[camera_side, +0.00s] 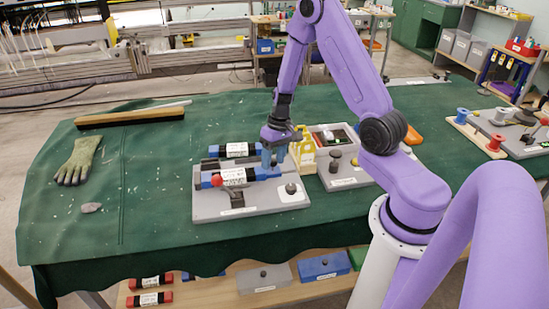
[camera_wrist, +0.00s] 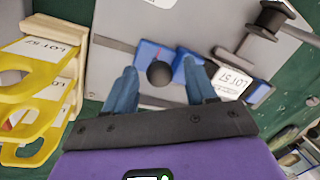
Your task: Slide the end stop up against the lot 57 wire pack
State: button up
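The end stop (camera_wrist: 148,52) is a blue block with a dark round knob (camera_wrist: 160,73), sitting on the grey base. My gripper (camera_wrist: 160,85) is over it, blue fingers apart, one on each side of the knob; contact is not clear. The lot 57 wire pack (camera_wrist: 230,84), blue and black with a white label, lies just right of the fingers in the wrist view. Any gap between stop and pack is partly hidden by a finger.
Yellow lot 57 tags (camera_wrist: 30,75) hang on a wooden stand (camera_wrist: 75,55) close beside my gripper. A red knob (camera_side: 217,180) and a dark clamp (camera_wrist: 272,18) rise from the grey base (camera_side: 240,208).

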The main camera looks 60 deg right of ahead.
jog(key=shift+r, duration=0.1)
jog(key=d+r, duration=0.3)
jog(key=r, duration=1.4)
jog(key=shift+s+d, duration=0.15)
jog(key=shift+s, duration=0.2)
jog(key=s+a+r+n+h, duration=0.1)
jog(key=s+a+n, duration=0.3)
jog(key=a, duration=0.4)
jog(key=s+a+r+n, duration=0.1)
jog(key=s+a+n, duration=0.2)
jog(key=s+a, duration=0.35)
jog(key=s+a+n, duration=0.3)
jog(key=s+n, duration=0.1)
jog(key=s, duration=0.3)
jog(key=s+a+n, duration=0.3)
jog(key=s, duration=0.4)
jog(key=shift+a+f+n+h, duration=0.2)
jog(key=shift+f+n+h, duration=0.05)
jog(key=shift+n+h, duration=0.15)
dwell(0.8)
